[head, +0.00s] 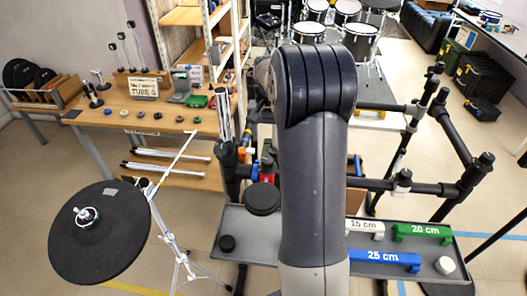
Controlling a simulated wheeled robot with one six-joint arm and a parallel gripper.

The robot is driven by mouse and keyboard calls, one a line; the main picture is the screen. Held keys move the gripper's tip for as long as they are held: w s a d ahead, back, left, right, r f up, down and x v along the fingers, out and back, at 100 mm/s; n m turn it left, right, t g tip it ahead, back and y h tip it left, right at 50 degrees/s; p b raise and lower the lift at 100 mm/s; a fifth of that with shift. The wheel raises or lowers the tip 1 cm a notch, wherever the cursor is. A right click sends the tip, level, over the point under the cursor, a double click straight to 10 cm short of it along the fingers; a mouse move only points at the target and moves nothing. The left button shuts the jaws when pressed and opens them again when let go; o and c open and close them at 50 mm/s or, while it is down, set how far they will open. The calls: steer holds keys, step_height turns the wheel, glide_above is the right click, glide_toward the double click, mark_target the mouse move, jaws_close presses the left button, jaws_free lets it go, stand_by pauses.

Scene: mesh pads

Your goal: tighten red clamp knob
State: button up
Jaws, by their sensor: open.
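A small red part (267,170) shows just left of my arm, beside the black upright post of the rack. It is partly hidden and too small for me to tell whether it is the clamp knob or how tight it sits. The black rack (378,186) has tubes joined by clamps and runs behind my arm to the right. My arm stands upright in the middle of the view and covers part of the rack. My gripper does not show.
A grey tray (290,222) below the rack holds a green block (422,233), a blue block (380,261), a white block (364,229) and black discs. A round black pad (120,235) on a stand is at left. A wooden workbench (150,108) stands behind it.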

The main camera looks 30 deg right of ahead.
mark_target(267, 160)
step_height(267, 160, down, 10)
steer(key=shift+s+r+p, duration=0.1)
steer(key=shift+p, duration=0.6)
steer(key=shift+c, duration=0.6)
steer(key=c, duration=0.9)
steer(key=shift+m, duration=0.3)
steer(key=m+b, duration=0.2)
steer(key=m, duration=0.3)
steer(key=shift+a, duration=0.1)
steer(key=m+b, duration=0.1)
steer(key=m, duration=0.5)
steer(key=shift+m, duration=0.4)
